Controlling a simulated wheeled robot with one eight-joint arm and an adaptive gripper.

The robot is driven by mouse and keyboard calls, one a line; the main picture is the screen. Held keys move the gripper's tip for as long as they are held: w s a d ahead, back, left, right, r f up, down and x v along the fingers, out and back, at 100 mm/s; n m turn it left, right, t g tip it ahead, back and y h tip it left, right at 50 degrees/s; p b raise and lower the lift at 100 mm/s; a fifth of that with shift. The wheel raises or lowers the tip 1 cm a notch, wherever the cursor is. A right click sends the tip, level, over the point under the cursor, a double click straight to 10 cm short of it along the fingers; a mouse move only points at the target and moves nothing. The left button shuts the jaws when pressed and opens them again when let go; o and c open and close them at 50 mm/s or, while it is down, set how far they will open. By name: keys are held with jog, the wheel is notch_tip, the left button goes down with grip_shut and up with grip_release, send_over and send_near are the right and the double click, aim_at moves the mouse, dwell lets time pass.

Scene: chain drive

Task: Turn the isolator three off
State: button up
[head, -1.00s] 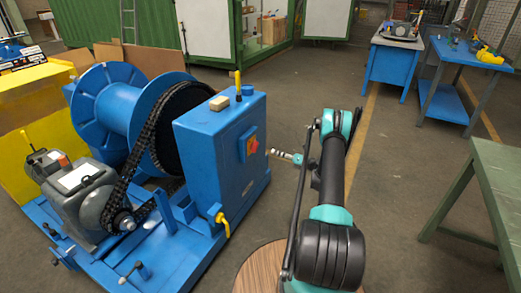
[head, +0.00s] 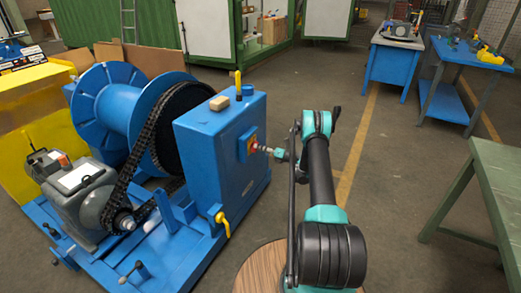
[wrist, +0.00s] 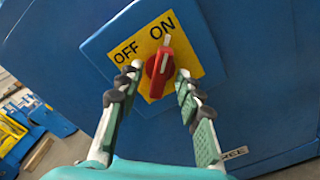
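The isolator switch is a red rotary knob (wrist: 159,68) on a yellow plate (wrist: 188,52) marked OFF and ON. Its white pointer line is toward ON. In the head view my gripper (head: 267,150) is at the knob (head: 253,146) on the right side of the blue cabinet (head: 205,150).
A blue winch drum (head: 125,105) with a black chain (head: 142,150) and grey motor (head: 85,195) stands left of the cabinet. A yellow handle (head: 222,222) sticks out low on the cabinet. A green table (head: 495,175) is at right, with open floor between.

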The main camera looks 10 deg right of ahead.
grip_shut()
jog(key=shift+n, duration=0.3)
jog(key=shift+s+f+n, duration=0.1)
jog(key=shift+s+n, duration=0.05)
jog(key=shift+n, duration=8.45)
grip_release()
